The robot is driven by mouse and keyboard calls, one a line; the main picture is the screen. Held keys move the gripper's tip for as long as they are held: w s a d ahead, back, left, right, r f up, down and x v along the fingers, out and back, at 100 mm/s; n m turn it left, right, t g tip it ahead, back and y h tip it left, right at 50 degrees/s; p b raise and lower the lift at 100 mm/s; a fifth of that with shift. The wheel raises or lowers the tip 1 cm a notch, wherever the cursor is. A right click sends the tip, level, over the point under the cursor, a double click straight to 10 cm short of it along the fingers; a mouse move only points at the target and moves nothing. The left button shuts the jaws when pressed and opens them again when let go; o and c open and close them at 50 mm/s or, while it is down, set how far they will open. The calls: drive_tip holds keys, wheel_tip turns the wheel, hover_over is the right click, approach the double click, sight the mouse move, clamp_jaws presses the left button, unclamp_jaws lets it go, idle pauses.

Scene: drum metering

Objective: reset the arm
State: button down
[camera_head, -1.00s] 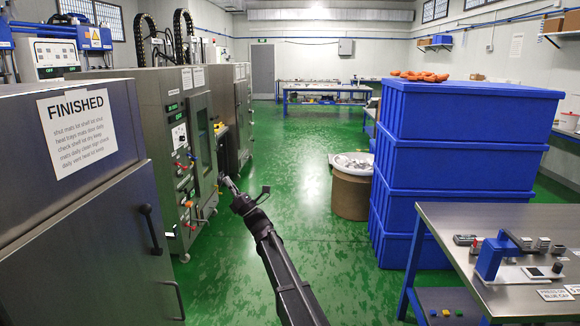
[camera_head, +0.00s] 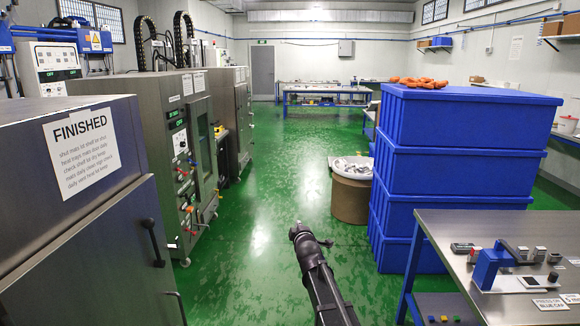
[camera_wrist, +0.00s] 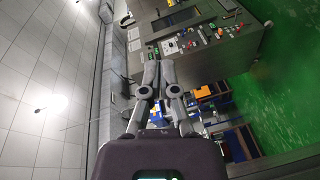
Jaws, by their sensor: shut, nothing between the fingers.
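My gripper (camera_head: 298,231) is at the end of my dark arm in the lower middle of the head view, over the green floor and apart from everything around it. In the wrist view my gripper (camera_wrist: 158,68) has its two grey fingers together, with nothing seen between them. The wrist picture is turned on its side, and a machine panel with knobs shows beyond the fingertips.
A cabinet with a FINISHED sign (camera_head: 82,142) and a machine with knobs (camera_head: 183,165) line the left. Stacked blue bins (camera_head: 455,175) and a metal table (camera_head: 455,232) stand at right. A brown drum (camera_head: 350,198) is ahead. The green aisle between is clear.

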drive_tip(key=s+d+f+m+g+h+p, duration=0.2)
drive_tip(key=s+d+f+m+g, duration=0.35)
drive_tip(key=s+d, duration=0.2)
drive_tip(key=s+d+f+m+g+p, duration=0.1)
drive_tip(key=s+d+f+m+g, duration=0.1)
drive_tip(key=s, duration=0.7)
drive_tip(key=s+d+f+m+g+p, duration=0.1)
drive_tip(key=s+m+g, duration=0.4)
drive_tip(key=s, duration=0.5)
drive_tip(key=s+d+f+m+g, duration=0.2)
drive_tip(key=s+d+m+g, duration=0.1)
drive_tip(key=s, duration=0.7)
drive_tip(key=shift+d+f+m+g+p, duration=0.3)
drive_tip(key=shift+f+m+g+p, duration=0.05)
drive_tip(key=shift+f+g+p, duration=0.1)
drive_tip(key=shift+w+a, duration=0.1)
